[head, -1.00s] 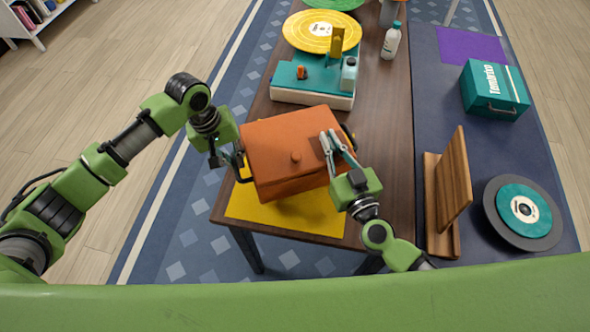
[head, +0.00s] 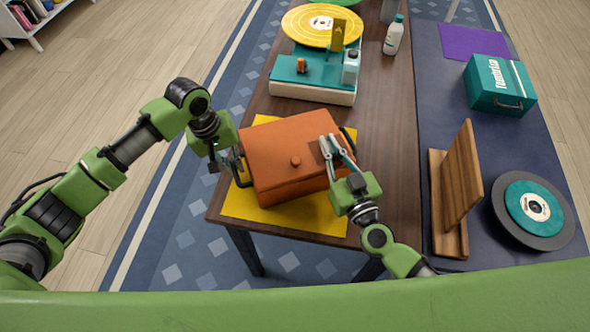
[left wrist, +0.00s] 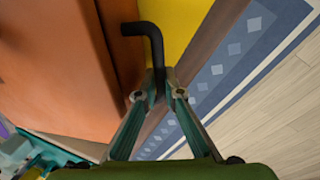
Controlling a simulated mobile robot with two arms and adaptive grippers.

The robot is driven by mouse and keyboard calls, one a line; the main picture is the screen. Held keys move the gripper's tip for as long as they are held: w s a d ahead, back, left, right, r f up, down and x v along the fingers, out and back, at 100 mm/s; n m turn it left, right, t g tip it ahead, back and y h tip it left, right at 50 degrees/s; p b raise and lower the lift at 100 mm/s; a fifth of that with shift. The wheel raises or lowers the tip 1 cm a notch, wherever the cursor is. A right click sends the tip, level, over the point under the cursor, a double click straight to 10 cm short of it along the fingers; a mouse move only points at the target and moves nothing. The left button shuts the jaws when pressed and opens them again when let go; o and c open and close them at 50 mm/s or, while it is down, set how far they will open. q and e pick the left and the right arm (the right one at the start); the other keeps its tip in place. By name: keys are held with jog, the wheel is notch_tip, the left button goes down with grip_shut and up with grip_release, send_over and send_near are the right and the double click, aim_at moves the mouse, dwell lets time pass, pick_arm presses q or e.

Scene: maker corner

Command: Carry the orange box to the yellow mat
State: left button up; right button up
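The orange box (head: 290,150) is over the yellow mat (head: 300,222) at the near end of the wooden table. I cannot tell whether its underside touches the mat. My left gripper (head: 237,168) is at the box's left side. In the left wrist view its fingers (left wrist: 160,92) are closed on the box's black handle (left wrist: 150,32), beside the orange wall. My right gripper (head: 332,145) is at the box's right edge, near the other black handle (head: 350,133). Its fingertips overlap the box in the picture, and its grip is unclear.
A teal and cream machine (head: 313,85) stands behind the box, with a yellow disc (head: 322,24) and a white bottle (head: 394,36) farther back. Right of the table, a blue surface holds a wooden stand (head: 455,190), a teal case (head: 499,85) and a dark disc (head: 533,209).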

pick_arm(q)
jog(key=o, duration=0.4)
jog(key=shift+r, duration=0.1)
pick_arm(e)
jog(key=o, duration=0.4)
jog(key=shift+s+a, duration=0.1)
jog(key=shift+s, duration=0.15)
pick_arm(q)
notch_tip(320, 180, up, 12)
jog(key=a, duration=0.2)
jog(key=shift+s, duration=0.3)
pick_arm(e)
jog(key=v, duration=1.1)
jog(key=shift+s+d, duration=0.25)
jog(key=shift+s, duration=0.05)
pick_arm(q)
jog(key=shift+f, duration=0.2)
